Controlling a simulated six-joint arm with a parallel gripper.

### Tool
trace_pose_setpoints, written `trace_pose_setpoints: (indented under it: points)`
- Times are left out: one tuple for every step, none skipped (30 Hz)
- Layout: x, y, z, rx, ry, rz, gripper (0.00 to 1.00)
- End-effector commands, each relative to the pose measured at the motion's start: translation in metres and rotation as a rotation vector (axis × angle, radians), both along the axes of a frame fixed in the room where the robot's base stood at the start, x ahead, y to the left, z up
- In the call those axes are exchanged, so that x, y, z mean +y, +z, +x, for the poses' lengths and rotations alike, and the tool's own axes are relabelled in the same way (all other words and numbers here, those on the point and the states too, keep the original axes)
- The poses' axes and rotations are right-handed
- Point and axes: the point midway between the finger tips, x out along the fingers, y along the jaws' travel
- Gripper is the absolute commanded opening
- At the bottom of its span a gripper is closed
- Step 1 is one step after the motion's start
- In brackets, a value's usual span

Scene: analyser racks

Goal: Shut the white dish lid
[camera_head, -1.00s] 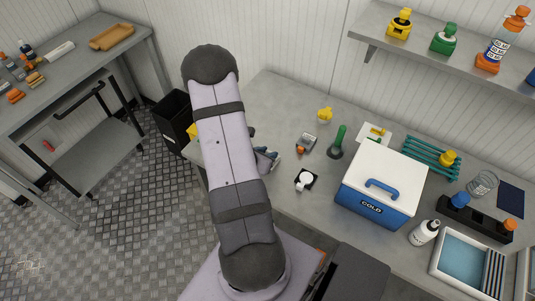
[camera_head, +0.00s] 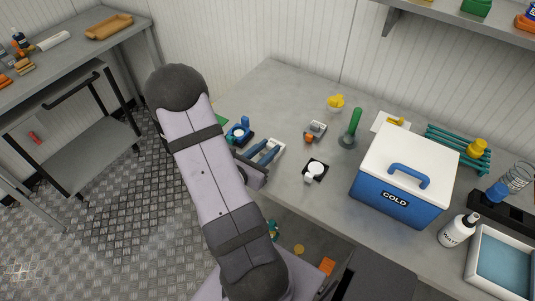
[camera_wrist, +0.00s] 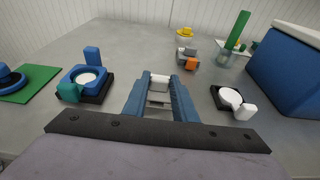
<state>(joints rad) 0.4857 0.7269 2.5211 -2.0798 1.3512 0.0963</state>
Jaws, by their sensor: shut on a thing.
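A small white round dish (camera_head: 314,171) sits on a black square base on the bench, with a white tab at its near edge. In the wrist view the white dish (camera_wrist: 231,96) is right of my gripper, its white tab (camera_wrist: 245,112) at the near right. I cannot tell which part is its lid. My gripper (camera_head: 268,152) is left of the dish and apart from it. In the wrist view my gripper (camera_wrist: 159,88) has its blue fingers around a small white and grey piece (camera_wrist: 158,82). What this piece belongs to is unclear.
A blue dish (camera_wrist: 85,78) with a white centre and a teal block stands left of my gripper. A grey and orange device (camera_head: 315,131), a green-handled item (camera_head: 351,130) and a blue cooler (camera_head: 399,195) with a white lid stand to the right. Bare bench lies between.

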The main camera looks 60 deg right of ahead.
Motion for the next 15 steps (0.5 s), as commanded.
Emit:
trace_pose_setpoints:
  points:
    - [0.0001, -0.0028, 0.0006, -0.002, 0.001, -0.012, 0.02]
    - [0.0, -0.0009, 0.0005, -0.002, 0.0, -0.015, 0.02]
    - [-0.0001, 0.0011, 0.0004, -0.002, 0.0, -0.013, 0.02]
    - [-0.0001, 0.0011, 0.0004, -0.002, 0.0, -0.012, 0.02]
    - [-0.0001, 0.0011, 0.0004, -0.002, 0.0, -0.012, 0.02]
    - [-0.0001, 0.0011, 0.0004, -0.002, 0.0, -0.012, 0.02]
    - [-0.0001, 0.0011, 0.0004, -0.002, 0.0, -0.012, 0.32]
    - [-0.0001, 0.001, 0.0004, -0.002, 0.0, -0.011, 0.39]
    - [-0.0001, 0.0009, 0.0004, -0.002, 0.0, -0.011, 0.44]
    - [-0.0001, 0.0008, 0.0003, -0.001, 0.001, -0.011, 0.44]
    - [-0.0001, 0.0007, 0.0003, -0.001, 0.001, -0.01, 0.44]
    - [-0.0001, 0.0006, 0.0003, -0.001, 0.0, -0.01, 0.44]
    - [0.0, 0.0005, 0.0002, -0.001, 0.0, -0.01, 0.44]
    - [0.0, 0.0004, 0.0002, -0.001, 0.0, -0.01, 0.44]
    - [0.0, 0.0003, 0.0002, -0.001, 0.0, -0.009, 0.44]
